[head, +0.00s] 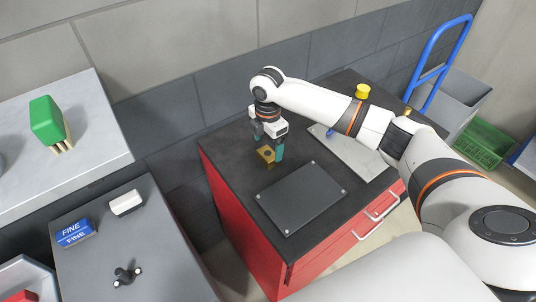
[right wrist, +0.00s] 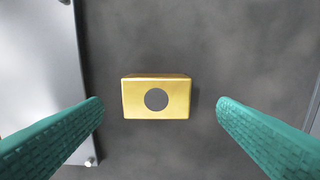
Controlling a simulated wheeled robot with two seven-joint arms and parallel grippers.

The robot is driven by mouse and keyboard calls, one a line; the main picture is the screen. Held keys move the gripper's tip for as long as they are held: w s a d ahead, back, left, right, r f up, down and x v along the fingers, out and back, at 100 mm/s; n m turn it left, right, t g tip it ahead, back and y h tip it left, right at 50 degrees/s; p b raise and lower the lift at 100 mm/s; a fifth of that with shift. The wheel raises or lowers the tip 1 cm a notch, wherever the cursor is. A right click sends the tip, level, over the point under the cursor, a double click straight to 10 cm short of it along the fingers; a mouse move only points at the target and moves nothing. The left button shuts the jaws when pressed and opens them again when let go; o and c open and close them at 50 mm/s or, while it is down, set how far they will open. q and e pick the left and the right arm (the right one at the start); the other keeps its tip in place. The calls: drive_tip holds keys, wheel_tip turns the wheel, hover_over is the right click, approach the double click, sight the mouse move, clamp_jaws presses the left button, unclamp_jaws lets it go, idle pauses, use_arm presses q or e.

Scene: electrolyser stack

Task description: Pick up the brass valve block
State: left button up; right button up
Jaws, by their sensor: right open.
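The brass valve block (head: 265,155) sits on the dark top of the red cabinet, behind the dark square plate. In the right wrist view the brass valve block (right wrist: 156,97) is a gold rectangle with a dark round spot on its face. My right gripper (head: 268,150) is above and around it in the head view. In the right wrist view the two green fingers of the right gripper (right wrist: 160,115) are open, one on each side of the block, with a gap on both sides. The left gripper is not in view.
A dark plate (head: 302,197) with corner screws lies close in front of the block. A light grey panel (head: 354,152) lies to the right, and a yellow cylinder (head: 362,91) stands behind it. The dark cabinet top (head: 222,140) is bare left of the block.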

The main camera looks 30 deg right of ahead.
sight(268, 153)
drive_tip(key=f, duration=0.2)
drive_tip(key=f+p, duration=0.1)
drive_tip(key=shift+s+a+f, duration=0.2)
drive_tip(key=shift+s+f, duration=0.05)
drive_tip(key=shift+d+f, duration=0.1)
drive_tip(key=shift+f, duration=0.3)
drive_tip(key=shift+c, duration=0.3)
drive_tip(key=shift+w+r, duration=0.1)
drive_tip(key=c, duration=1.5)
drive_tip(key=shift+o, duration=0.2)
wheel_tip(268, 153, up, 10)
drive_tip(key=shift+b, duration=0.9)
drive_tip(key=o, duration=0.9)
drive_tip(key=c, duration=0.4)
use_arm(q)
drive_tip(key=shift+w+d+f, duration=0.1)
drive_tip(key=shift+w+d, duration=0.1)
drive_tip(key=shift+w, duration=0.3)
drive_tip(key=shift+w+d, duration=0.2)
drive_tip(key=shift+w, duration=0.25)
